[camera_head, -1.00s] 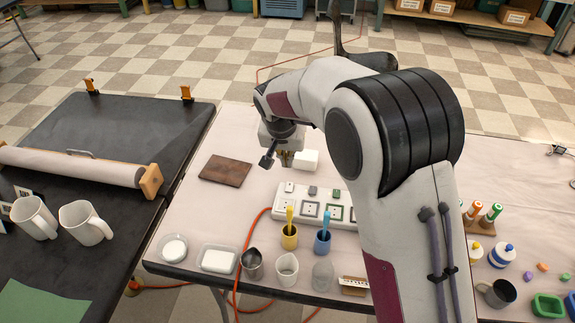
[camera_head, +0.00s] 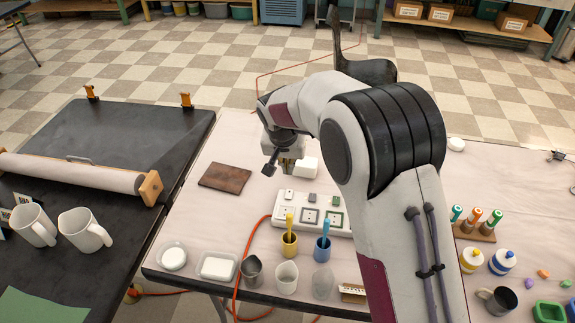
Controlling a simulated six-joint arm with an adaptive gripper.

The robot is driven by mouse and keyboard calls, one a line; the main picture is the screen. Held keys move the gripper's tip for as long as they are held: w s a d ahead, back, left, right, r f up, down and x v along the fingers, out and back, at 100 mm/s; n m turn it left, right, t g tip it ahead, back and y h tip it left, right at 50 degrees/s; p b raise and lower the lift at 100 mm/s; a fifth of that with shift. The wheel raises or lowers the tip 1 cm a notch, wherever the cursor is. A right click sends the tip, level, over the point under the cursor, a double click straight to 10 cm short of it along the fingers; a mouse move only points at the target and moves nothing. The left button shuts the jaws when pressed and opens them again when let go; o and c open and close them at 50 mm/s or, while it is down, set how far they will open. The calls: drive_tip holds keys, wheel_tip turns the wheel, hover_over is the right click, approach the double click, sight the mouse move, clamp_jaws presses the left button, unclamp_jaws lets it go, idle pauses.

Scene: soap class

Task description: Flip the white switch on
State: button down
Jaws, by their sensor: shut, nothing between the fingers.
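The white power strip (camera_head: 320,216) lies on the light table with several sockets facing up. A small white switch (camera_head: 289,194) sits along its far edge at the left. Whether the white switch is on or off is too small to tell. My gripper (camera_head: 287,169) is beyond the strip, a little above the table and apart from the white switch. It is shut and empty; its fingertips are small and partly hidden.
A white block (camera_head: 306,167) shows beside my gripper. Two cups with a yellow (camera_head: 289,243) and a blue (camera_head: 322,246) tool stand against the strip's near side. A brown board (camera_head: 225,177) lies at left. My forearm covers the strip's right end. Table between board and strip is clear.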

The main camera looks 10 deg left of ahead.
sight(290, 192)
drive_tip(key=x, duration=1.1)
drive_tip(key=shift+s+f, duration=0.3)
drive_tip(key=shift+w+f, duration=0.15)
drive_tip(key=shift+f, duration=0.2)
drive_tip(key=shift+s, duration=0.35)
drive_tip(key=shift+s+r, duration=0.1)
drive_tip(key=shift+s, duration=0.4)
drive_tip(key=shift+r, duration=0.1)
